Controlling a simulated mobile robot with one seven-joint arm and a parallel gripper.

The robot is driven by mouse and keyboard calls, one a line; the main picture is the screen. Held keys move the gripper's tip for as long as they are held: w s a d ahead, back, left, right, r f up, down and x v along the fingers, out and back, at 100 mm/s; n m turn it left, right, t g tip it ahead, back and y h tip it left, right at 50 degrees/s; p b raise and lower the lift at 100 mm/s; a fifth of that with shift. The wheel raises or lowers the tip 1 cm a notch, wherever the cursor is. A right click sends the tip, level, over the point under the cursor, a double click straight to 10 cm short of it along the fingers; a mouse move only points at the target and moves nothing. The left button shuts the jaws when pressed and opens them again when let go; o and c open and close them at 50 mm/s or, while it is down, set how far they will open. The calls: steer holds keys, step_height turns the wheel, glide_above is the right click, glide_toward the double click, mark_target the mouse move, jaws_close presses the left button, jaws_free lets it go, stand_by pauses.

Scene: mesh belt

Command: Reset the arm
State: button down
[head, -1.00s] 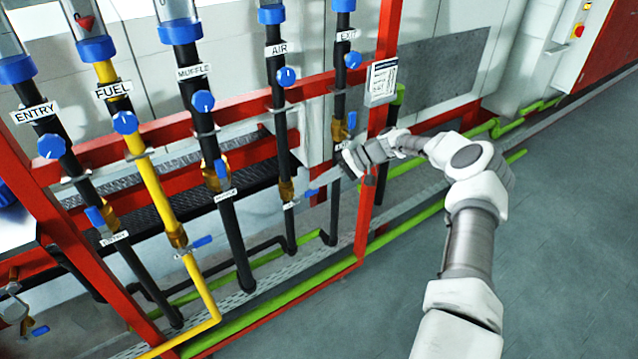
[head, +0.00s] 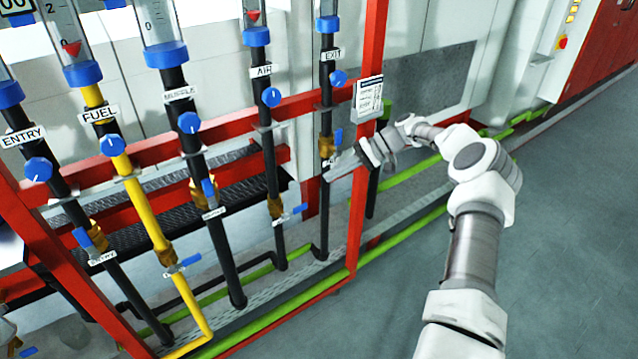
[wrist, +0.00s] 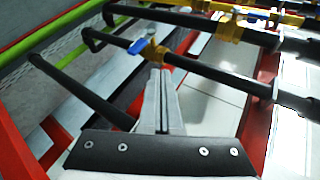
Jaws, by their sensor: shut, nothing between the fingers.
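My gripper (head: 345,165) is at the right end of the pipe rack, by the red upright (head: 358,205) and near the lower part of the EXIT pipe (head: 326,100). In the wrist view its two fingers (wrist: 161,95) lie together, with nothing between them. Their tips point toward a black pipe with a blue valve handle (wrist: 148,50). I cannot tell if the fingertips touch the pipe. My arm reaches in from the lower right of the head view.
Several vertical pipes with blue knobs, including the yellow FUEL pipe (head: 135,190), stand left of my gripper. A white tag (head: 368,97) hangs on the upright. Green pipes (head: 290,318) run low along the rack. The grey floor (head: 570,220) at right is clear.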

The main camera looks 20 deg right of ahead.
steer(key=shift+v, duration=0.8)
